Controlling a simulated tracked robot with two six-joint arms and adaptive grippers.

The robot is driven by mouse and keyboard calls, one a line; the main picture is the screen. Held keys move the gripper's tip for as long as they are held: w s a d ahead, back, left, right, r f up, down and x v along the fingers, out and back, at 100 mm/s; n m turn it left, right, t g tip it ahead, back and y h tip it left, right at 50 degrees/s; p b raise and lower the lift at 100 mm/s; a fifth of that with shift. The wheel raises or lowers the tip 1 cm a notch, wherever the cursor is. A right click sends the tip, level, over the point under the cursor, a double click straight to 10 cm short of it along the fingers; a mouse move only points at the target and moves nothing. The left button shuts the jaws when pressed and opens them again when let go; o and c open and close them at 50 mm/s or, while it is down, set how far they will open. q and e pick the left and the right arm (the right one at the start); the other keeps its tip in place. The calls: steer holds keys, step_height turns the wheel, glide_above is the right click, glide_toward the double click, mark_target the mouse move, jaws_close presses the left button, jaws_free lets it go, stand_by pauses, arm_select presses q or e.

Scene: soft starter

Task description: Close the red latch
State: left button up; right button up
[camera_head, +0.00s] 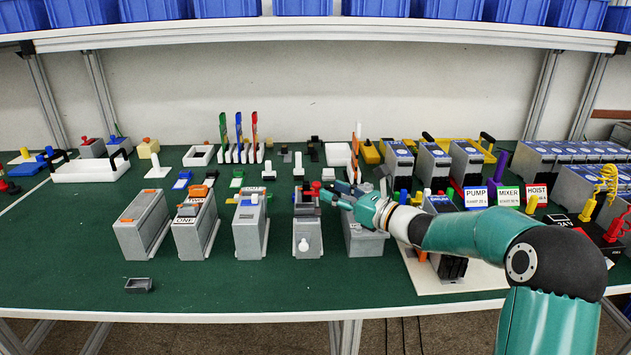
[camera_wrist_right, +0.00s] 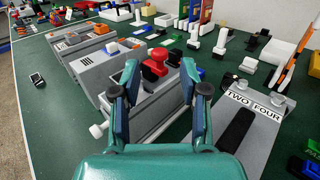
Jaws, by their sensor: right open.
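The red latch (camera_head: 316,186) is a small red piece on top of a grey box-shaped unit (camera_head: 306,236) with a white knob on its front, in the middle of the table. In the right wrist view the red latch (camera_wrist_right: 154,66) stands up as a knob between my fingertips, beyond them. My right gripper (camera_head: 333,196) is open, just right of the red latch, with its fingers pointing left. I see no clear contact between fingers and latch. My left gripper is not in the head view.
Similar grey units stand to the left, one with an orange top (camera_head: 193,229). Another grey unit (camera_head: 362,240) stands close on the right, under my right gripper. Small coloured parts fill the table behind. The front left of the green table (camera_head: 230,290) is mostly clear.

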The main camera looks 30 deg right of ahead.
mark_target(319, 185)
steer(key=p+x, duration=0.1)
steer(key=x, duration=0.5)
steer(key=shift+w+a, duration=0.1)
steer(key=shift+w, duration=0.05)
jaws_close()
